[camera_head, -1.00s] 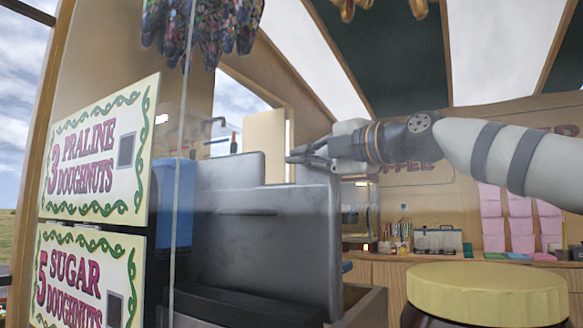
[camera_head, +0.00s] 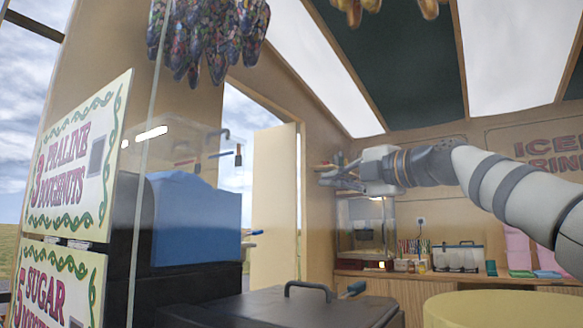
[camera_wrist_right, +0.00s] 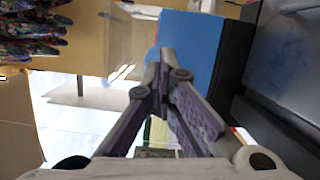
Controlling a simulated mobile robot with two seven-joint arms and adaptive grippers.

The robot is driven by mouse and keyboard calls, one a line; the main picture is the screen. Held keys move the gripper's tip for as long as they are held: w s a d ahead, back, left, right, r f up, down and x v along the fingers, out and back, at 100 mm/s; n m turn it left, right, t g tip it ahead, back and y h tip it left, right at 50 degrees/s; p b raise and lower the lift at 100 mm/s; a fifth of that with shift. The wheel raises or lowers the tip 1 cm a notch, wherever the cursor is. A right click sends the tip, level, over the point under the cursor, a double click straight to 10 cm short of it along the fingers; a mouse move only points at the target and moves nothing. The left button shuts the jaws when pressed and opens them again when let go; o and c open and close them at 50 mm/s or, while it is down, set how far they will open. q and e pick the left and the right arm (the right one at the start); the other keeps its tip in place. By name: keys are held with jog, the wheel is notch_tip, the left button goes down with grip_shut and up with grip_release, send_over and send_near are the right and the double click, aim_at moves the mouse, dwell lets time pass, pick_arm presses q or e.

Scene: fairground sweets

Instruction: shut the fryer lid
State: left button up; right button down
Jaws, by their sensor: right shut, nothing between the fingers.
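The fryer lid (camera_head: 285,308) is a dark grey panel lying flat and low in the head view, with a curved handle (camera_head: 308,286) on top. Its near part is cut off by the bottom edge. My right gripper (camera_head: 326,178) is well above the lid, coming in from the right, apart from it and empty. In the wrist view its two fingers (camera_wrist_right: 166,54) come together at the tips with nothing between them. My left gripper is not in view.
A blue box-like thing (camera_head: 195,220) stands left of the lid, behind a clear glass panel. Doughnut signs (camera_head: 75,165) are at far left. A pale yellow round top (camera_head: 500,308) is at lower right. A back counter (camera_head: 460,282) holds small items.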

jog(key=shift+d, duration=0.15)
dwell(0.5)
jog(key=v, duration=1.2)
